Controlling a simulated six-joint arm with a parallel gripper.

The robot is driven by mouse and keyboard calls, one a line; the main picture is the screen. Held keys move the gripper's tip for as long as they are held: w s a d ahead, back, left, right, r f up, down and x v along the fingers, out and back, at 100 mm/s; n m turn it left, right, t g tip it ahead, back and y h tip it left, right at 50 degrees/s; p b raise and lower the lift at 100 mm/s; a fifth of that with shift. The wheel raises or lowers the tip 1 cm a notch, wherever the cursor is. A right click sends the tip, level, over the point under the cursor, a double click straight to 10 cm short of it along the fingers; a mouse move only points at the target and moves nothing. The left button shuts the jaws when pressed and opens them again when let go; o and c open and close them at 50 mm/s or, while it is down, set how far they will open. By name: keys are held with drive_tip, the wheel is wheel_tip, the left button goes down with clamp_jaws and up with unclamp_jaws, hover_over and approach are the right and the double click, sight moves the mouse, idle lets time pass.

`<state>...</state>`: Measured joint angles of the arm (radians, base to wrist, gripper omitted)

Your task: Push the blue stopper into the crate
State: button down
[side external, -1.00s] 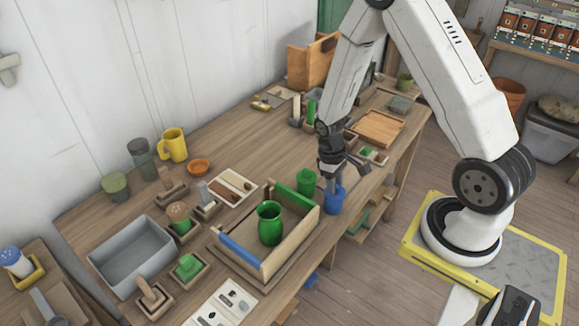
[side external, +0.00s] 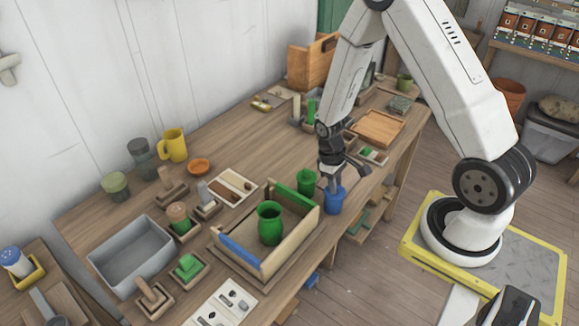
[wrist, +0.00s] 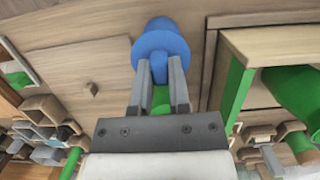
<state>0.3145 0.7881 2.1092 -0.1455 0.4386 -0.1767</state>
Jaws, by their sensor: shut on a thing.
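The blue stopper (side external: 333,203) is a round blue piece near the front edge of the workbench, just right of the crate. My gripper (side external: 331,183) points down over it. In the wrist view my gripper (wrist: 159,70) is shut on the narrow part of the blue stopper (wrist: 160,42), with one finger on each side. I cannot tell whether its base touches the bench. The wooden crate (side external: 291,245) has a green far edge and a blue near edge, and it also shows at the right in the wrist view (wrist: 285,48). A green vase (side external: 269,224) stands inside the crate.
A green jar (side external: 306,182) stands close beside my gripper, behind the stopper. A grey bin (side external: 131,257) and several small wooden holders lie left of the crate. A wooden tray (side external: 378,127) is behind my gripper.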

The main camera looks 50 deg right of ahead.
drive_tip(key=shift+r, duration=0.1)
drive_tip(key=shift+r, duration=2.85)
drive_tip(key=shift+r, duration=0.1)
drive_tip(key=shift+r, duration=0.5)
wheel_tip(320, 180, up, 11)
drive_tip(key=w+a+n+h, duration=0.1)
drive_tip(key=w+a+n, duration=0.2)
drive_tip(key=a, duration=1)
drive_tip(key=w+a+n, duration=0.3)
drive_tip(key=w+a, duration=0.1)
drive_tip(key=a, duration=0.9)
drive_tip(key=shift+w+x, duration=0.15)
drive_tip(key=shift+x, duration=1.15)
drive_tip(key=shift+w+x, duration=0.2)
drive_tip(key=shift+x, duration=1.1)
